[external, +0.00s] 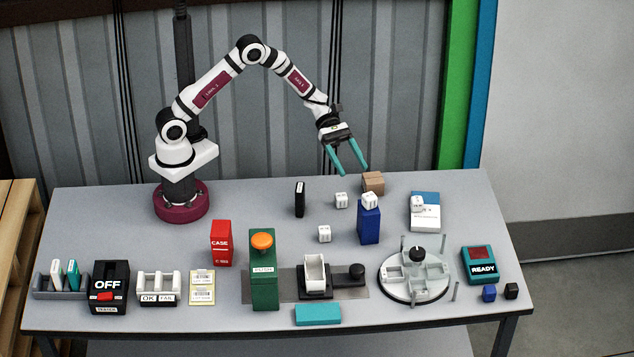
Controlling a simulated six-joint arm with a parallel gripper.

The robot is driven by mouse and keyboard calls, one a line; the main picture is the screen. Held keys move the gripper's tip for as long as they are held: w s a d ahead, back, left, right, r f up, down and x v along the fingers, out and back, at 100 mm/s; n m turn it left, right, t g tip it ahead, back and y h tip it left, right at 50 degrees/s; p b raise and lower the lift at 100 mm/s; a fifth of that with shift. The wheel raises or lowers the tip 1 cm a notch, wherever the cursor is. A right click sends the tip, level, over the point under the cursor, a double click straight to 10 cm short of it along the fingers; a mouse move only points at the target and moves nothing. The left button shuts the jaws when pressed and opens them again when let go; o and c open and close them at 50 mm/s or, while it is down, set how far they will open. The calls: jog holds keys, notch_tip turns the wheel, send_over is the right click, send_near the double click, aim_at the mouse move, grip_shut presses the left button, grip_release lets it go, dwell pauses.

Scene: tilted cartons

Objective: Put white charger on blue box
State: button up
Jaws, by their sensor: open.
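Several small white cube chargers with dark marks are in the external view. One white charger (370,200) sits on top of the upright dark blue box (369,226). Another white charger (341,200) is on the table just left of that box, and a third white charger (324,234) lies nearer the front. One more white charger (418,203) rests on a blue and white carton (425,221) at the right. My gripper (352,174) is open, its teal fingers apart and empty. It hangs above the back of the table, near the brown box.
A brown box (373,182) stands behind the blue box, and a thin black box (299,199) to the left. A red case (221,243), green push-button post (264,280), white fixture (314,273) and round turntable (415,276) fill the front.

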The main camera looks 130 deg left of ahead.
jog(key=s+d+r+m+g+h, duration=0.1)
jog(key=d+r+m+g+h, duration=0.15)
jog(key=d+m, duration=0.5)
jog(key=s+d+r+m+g+h, duration=0.1)
jog(key=s+d+r+m+g, duration=0.2)
jog(key=d, duration=0.8)
jog(key=s+d+r+m+g+y, duration=0.2)
jog(key=s+d+m+g, duration=0.45)
jog(key=d+m, duration=0.3)
jog(key=s+a+m+y, duration=0.1)
jog(key=s+m+y, duration=0.7)
jog(key=s+m, duration=0.7)
jog(key=shift+s+a+f+m+g, duration=0.3)
jog(key=shift+s+a+m+g, duration=0.1)
jog(key=shift+m, duration=0.7)
